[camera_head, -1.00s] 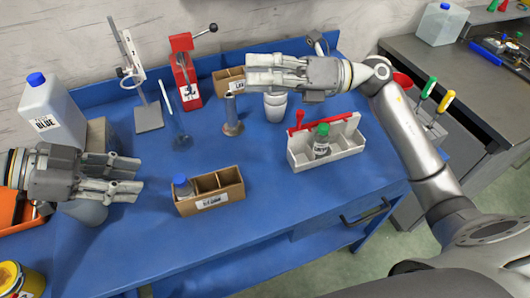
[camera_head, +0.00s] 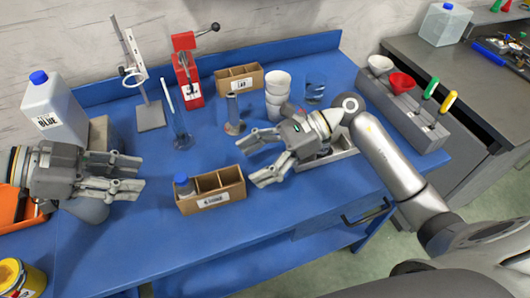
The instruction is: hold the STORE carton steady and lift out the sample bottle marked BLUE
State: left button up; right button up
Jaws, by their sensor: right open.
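The small brown carton (camera_head: 222,201) stands upright on the blue bench in front; its front label is too small to read surely. A blue-capped bottle (camera_head: 184,186) stands in its left compartment, and the other visible compartments look empty. The bottle's marking cannot be read. My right gripper (camera_head: 256,162) is open and empty, right of the carton, its fingers pointing left towards it without touching. My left gripper (camera_head: 143,174) is open and empty to the carton's left, its fingers pointing right, apart from it.
A large jug (camera_head: 52,108) labelled BLUE stands at the left. Another carton (camera_head: 238,78), a red press (camera_head: 187,70), a stand (camera_head: 150,115), a cylinder (camera_head: 181,135) and white cups (camera_head: 276,83) stand behind. My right arm mostly covers a pale tray (camera_head: 343,152). The bench front is clear.

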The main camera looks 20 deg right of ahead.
aim_at(224, 178)
jog(key=x, duration=0.8)
jog(key=c, duration=1.1)
